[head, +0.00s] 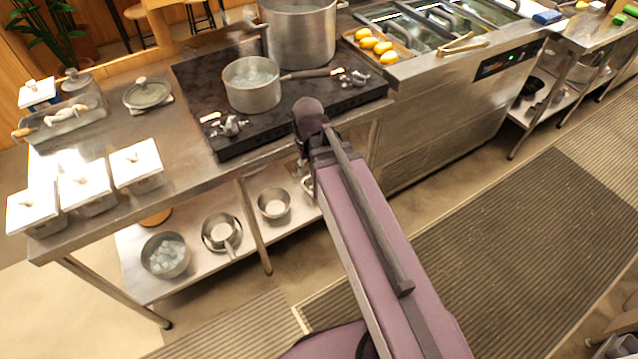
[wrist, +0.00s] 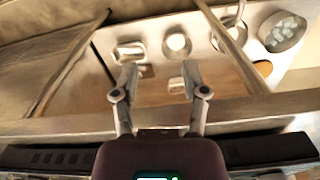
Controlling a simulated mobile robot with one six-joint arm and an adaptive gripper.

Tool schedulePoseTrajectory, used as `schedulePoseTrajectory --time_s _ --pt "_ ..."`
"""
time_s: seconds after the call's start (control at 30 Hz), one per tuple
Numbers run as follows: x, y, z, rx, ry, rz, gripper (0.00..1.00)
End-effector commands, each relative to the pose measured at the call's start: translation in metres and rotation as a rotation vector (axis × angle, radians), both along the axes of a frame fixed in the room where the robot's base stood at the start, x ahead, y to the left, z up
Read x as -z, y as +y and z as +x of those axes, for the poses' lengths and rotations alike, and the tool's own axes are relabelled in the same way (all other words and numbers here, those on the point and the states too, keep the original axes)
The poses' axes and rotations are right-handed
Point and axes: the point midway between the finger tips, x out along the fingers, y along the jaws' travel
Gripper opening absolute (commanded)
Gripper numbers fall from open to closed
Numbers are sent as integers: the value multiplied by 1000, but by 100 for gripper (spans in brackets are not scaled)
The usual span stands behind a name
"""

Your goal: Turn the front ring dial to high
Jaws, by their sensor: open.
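The black stove (head: 200,84) is set in the steel counter in the head view. It has metal dials near its front edge, a left group (head: 228,125) and a right group (head: 352,78). I cannot tell which is the front ring dial or how either is set. My gripper is mostly hidden behind my arm in the head view, near the stove's front edge between the two groups. In the wrist view my gripper (wrist: 159,76) is open, its two fingers apart with nothing between them. No dial is clear in the wrist view.
A saucepan of water (head: 252,92) and a large pot (head: 300,35) stand on the stove. The saucepan's handle points right, toward the right dials. White-lidded containers (head: 85,185) stand at the left. Pots sit on the lower shelf (head: 150,288). Floor mats (head: 500,255) lie in front.

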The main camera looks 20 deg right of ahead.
Motion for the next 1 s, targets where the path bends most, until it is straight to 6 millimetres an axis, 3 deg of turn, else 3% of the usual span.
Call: schedulePoseTrajectory --time_s 0.03,0.33,0.87,1.0 --pt "9 -3 -5 10 0 0 57" --pt "28 -16 -20 58 0 0 57" --pt "32 -20 -24 75 0 0 57" --pt "32 -20 -24 75 0 0 93"
